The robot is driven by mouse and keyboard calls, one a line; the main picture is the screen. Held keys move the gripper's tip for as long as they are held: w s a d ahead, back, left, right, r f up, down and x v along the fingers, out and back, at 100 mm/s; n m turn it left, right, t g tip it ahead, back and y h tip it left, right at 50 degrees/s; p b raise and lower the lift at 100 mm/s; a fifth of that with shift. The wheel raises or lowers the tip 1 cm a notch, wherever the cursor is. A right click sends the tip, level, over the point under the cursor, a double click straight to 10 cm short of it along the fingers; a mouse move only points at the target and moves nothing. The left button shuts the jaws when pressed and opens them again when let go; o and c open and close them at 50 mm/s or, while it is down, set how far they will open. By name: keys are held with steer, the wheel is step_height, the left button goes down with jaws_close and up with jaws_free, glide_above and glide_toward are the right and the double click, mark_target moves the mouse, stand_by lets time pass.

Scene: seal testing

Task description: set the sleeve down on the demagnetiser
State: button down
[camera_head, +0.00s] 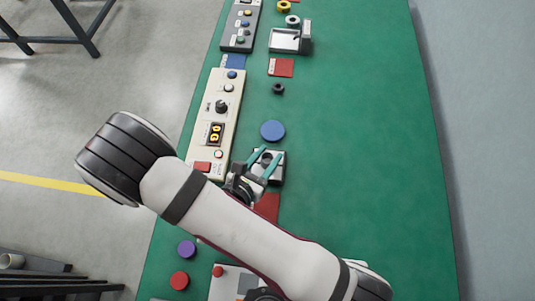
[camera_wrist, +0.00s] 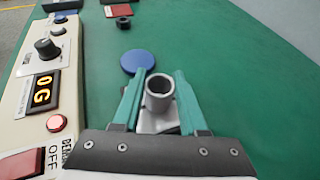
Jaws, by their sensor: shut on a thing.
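The sleeve (camera_wrist: 160,95) is a grey open-topped tube, upright between the teal fingers of my gripper (camera_wrist: 158,82) in the wrist view. My gripper is shut on it, and in the head view my gripper (camera_head: 264,161) is over a small pale block with dark edges (camera_head: 278,173). That block (camera_wrist: 158,124) shows partly below the sleeve in the wrist view. I cannot tell whether the sleeve touches it. The cream control box (camera_head: 215,118), with a knob, a lit yellow display and lettering starting "DEM", stands just left of it; this box (camera_wrist: 15,118) looks like the demagnetiser's panel.
A blue disc (camera_head: 272,130) lies just beyond the block, with a small black ring (camera_head: 278,89) farther off. A red patch (camera_head: 267,206) is on the near side. A grey control box (camera_head: 240,25) stands at the far end. The green table (camera_head: 365,130) is clear to the right.

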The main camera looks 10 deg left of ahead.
steer(key=shift+c, duration=2.2)
jaws_free()
steer(key=shift+f, duration=0.1)
steer(key=shift+s+a+r, duration=0.1)
steer(key=shift+r, duration=0.1)
steer(key=v, duration=1.2)
steer(key=s+d+r+m+g+h, duration=0.1)
steer(key=d+r+m+g, duration=0.3)
steer(key=d+m+g, duration=0.55)
steer(key=s+d+r+m+g+h, duration=0.1)
steer(key=d+r+m+g, duration=0.3)
steer(key=d+m, duration=0.55)
steer(key=s+a+r+m+y, duration=0.1)
steer(key=m+y, duration=0.3)
steer(key=m, duration=0.5)
steer(key=s+a+r+m+y, duration=0.1)
steer(key=a+r+m+y, duration=0.2)
steer(key=m, duration=0.6)
steer(key=shift+s+r+t+y, duration=0.35)
steer(key=shift+r+y, duration=0.25)
steer(key=shift+y, duration=0.5)
